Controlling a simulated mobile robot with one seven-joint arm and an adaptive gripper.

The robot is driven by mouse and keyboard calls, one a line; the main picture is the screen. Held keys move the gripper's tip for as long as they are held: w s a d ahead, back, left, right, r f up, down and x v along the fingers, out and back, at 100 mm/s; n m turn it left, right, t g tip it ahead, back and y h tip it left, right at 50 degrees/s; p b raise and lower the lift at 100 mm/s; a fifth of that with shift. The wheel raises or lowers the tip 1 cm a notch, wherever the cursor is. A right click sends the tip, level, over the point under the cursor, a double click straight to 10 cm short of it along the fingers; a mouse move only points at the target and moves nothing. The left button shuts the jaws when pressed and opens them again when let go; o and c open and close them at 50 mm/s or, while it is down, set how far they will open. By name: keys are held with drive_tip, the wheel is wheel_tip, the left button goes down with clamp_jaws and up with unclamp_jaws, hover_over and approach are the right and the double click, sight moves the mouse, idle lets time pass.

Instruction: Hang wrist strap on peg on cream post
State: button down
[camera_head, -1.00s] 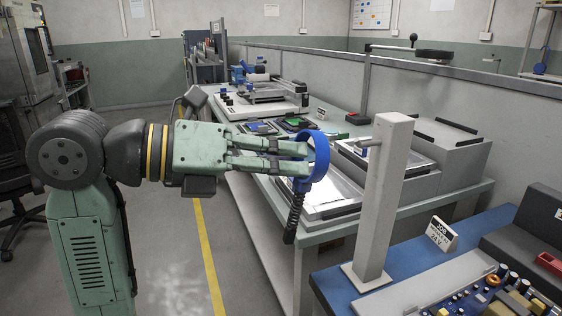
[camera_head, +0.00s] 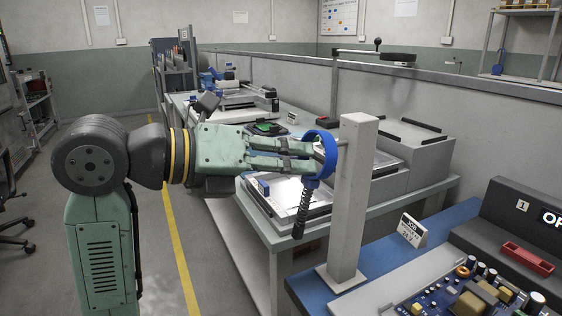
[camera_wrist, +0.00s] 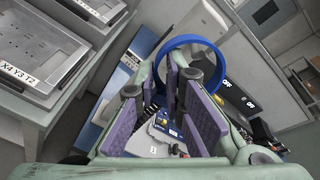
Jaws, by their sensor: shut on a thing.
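The wrist strap (camera_head: 328,143) is a blue band with a dark coiled cord hanging below it. My gripper (camera_head: 311,157) is shut on the band from the left and holds it up in the air. The cream post (camera_head: 350,210) stands upright on a pale base plate on the blue mat. In the head view the band is against the left outline of the post's upper part; whether they touch I cannot tell. The peg cannot be made out now, hidden by the band or fingers. In the wrist view the blue band (camera_wrist: 204,42) arches beyond my fingers.
A blue mat (camera_head: 383,261) lies on the near bench with a job card (camera_head: 412,230), a circuit board (camera_head: 470,297) and a dark unit holding a red tray (camera_head: 527,258). A longer bench with trays and equipment stands behind. Open floor lies to the left.

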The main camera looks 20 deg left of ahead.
drive_tip(key=shift+w+d+f, duration=0.1)
drive_tip(key=shift+w+d, duration=0.3)
drive_tip(key=shift+w+d+f+b, duration=0.35)
drive_tip(key=shift+w+f+b, duration=0.15)
drive_tip(key=shift+b, duration=0.05)
drive_tip(key=c, duration=1.6)
unclamp_jaws()
drive_tip(key=shift+a, duration=0.1)
